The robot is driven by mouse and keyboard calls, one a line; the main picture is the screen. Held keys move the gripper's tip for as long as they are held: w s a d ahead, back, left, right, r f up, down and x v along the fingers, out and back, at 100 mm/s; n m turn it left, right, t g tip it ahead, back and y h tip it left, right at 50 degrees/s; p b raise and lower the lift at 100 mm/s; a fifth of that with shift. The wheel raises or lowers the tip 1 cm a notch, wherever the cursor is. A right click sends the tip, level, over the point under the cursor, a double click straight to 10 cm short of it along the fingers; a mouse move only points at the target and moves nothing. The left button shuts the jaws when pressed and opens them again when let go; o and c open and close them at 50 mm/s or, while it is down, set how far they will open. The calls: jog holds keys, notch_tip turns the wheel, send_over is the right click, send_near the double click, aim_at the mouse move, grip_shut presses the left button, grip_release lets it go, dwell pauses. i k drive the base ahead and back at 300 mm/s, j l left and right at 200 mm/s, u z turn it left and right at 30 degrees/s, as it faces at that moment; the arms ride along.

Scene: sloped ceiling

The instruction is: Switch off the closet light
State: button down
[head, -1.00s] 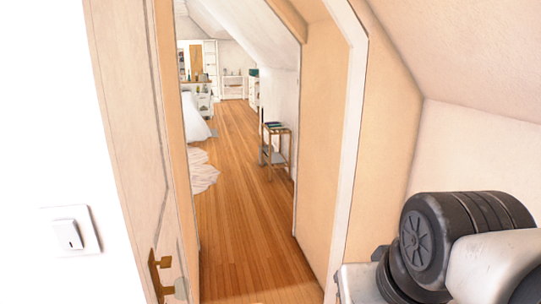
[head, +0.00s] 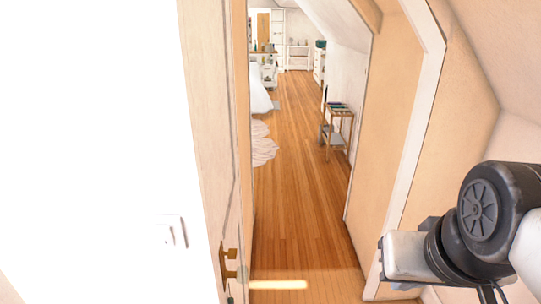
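The light switch (head: 167,234) is a white plate with a rocker on the bright white wall, left of the door, in the lower left of the head view. The wall is so washed out that the rocker's position is hard to read. My arm shows at the right edge, with a dark round joint and pale links, well to the right of the switch and apart from it. My gripper's fingers are not visible.
A sloped ceiling and wall close in at right.

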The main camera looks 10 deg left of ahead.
aim_at(163, 233)
jog(key=u, duration=1.7)
jog(key=i+j+u, duration=0.35)
jog(key=k+l, duration=0.05)
jog(key=k, duration=0.05)
